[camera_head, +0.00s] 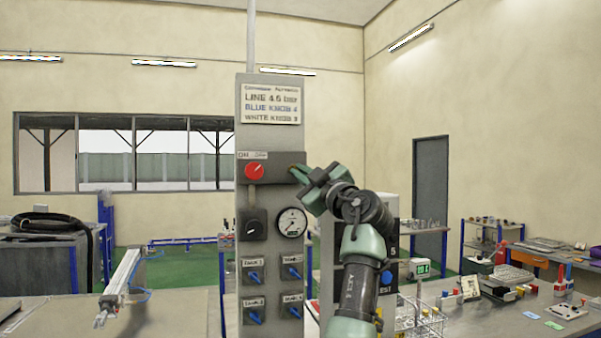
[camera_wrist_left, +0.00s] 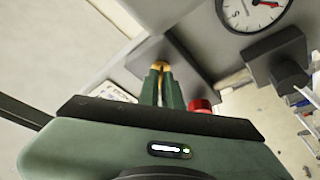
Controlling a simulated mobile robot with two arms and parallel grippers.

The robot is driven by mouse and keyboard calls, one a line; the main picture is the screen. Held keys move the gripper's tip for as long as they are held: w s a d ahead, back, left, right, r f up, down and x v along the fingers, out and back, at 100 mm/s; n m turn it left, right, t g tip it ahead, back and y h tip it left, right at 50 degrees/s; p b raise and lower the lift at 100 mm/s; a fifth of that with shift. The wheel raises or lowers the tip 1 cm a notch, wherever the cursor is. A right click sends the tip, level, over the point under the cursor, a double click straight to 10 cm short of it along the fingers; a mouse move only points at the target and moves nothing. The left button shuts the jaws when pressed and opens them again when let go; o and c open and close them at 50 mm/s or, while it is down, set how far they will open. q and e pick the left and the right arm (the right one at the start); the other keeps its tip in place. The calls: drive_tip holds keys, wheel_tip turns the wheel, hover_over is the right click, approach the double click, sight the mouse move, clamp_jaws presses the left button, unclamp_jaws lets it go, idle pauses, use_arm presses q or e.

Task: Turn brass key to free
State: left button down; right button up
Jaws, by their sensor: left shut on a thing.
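The brass key (camera_wrist_left: 161,65) shows as a small yellow piece on the grey panel in the left wrist view. My left gripper (camera_wrist_left: 161,84) is shut on it, with the two green fingers close together. In the head view my left gripper (camera_head: 303,173) reaches the right end of the dark bar on the panel (camera_head: 270,95), and its fingers hide most of the key. The red knob (camera_head: 254,170) sits left of the gripper on the same bar; it also shows in the left wrist view (camera_wrist_left: 200,105). My right gripper is in neither view.
Below the bar are a black knob (camera_head: 253,224), a round gauge (camera_head: 291,223) and several blue valve handles (camera_head: 254,277). A sign (camera_head: 270,104) is above. A bench with a cylinder (camera_head: 121,280) stands left; a cluttered bench (camera_head: 500,315) stands right.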

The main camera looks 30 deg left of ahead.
use_arm(q)
drive_tip(key=shift+w+f+n+g, duration=0.15)
drive_tip(key=shift+n+g, duration=0.25)
drive_tip(key=shift+n, duration=0.3)
drive_tip(key=c, duration=1.6)
unclamp_jaws()
drive_tip(key=b+v, duration=0.3)
drive_tip(key=v, duration=0.5)
drive_tip(key=shift+b, duration=0.35)
